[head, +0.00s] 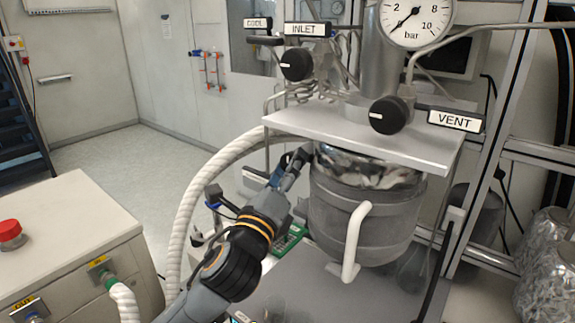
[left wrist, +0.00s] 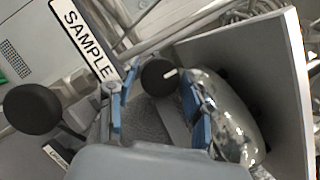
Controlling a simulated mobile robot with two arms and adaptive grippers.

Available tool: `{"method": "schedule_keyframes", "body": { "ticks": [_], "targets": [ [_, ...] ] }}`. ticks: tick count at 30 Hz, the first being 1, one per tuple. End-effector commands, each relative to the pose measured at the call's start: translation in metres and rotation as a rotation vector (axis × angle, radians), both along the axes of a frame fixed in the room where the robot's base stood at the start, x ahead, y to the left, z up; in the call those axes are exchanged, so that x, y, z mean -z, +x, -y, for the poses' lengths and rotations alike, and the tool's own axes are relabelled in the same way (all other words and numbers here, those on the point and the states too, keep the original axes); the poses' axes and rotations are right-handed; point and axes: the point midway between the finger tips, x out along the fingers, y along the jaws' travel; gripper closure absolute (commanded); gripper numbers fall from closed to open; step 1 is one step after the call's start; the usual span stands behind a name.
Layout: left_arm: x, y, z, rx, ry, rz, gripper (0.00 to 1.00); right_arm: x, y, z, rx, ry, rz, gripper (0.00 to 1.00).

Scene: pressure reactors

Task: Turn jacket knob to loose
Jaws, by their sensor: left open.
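My left gripper (head: 291,168) reaches in beside the metal reactor vessel (head: 335,215), below its lid plate (head: 400,140). In the left wrist view the blue-padded fingers of the gripper (left wrist: 160,92) are open. A small black knob with a white mark (left wrist: 156,78) shows between and beyond them; I cannot tell whether they touch it. Another black knob (left wrist: 32,109) is at the left. A SAMPLE label (left wrist: 84,38) is near the top. No readable label names the jacket knob, so I cannot tell which knob it is. My right gripper is not in view.
INLET (head: 297,65) and VENT (head: 389,115) knobs stand above the lid plate, near a pressure gauge (head: 415,20). A white handle (head: 354,240) juts from the vessel front. A thick white hose (head: 190,190) curves left of my arm. Metal frame posts stand at right.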

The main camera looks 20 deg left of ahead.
Motion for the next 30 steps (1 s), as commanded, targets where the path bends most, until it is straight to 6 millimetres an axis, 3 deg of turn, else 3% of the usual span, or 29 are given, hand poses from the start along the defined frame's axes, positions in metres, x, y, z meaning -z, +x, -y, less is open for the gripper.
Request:
{"method": "schedule_keyframes", "body": {
  "ticks": [5, 11, 12, 22, 30],
  "targets": [
    [0.0, 0.0, 0.0, 0.0, 0.0, 0.0, 0.5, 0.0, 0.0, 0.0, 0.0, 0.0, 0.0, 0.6],
    [0.0, 0.0, 0.0, 0.0, 0.0, 0.0, 0.88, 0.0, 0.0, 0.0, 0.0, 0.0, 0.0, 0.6],
    [0.0, 0.0, 0.0, 0.0, 0.0, 0.0, 0.91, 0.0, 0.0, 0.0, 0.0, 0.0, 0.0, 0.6],
    [-0.002, 0.0, 0.0, -0.001, -0.045, -0.017, 0.91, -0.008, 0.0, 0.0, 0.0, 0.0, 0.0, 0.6],
    [-0.006, 0.0, 0.001, -0.002, -0.208, -0.076, 0.91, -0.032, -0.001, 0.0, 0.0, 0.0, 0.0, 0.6]
  ]
}}
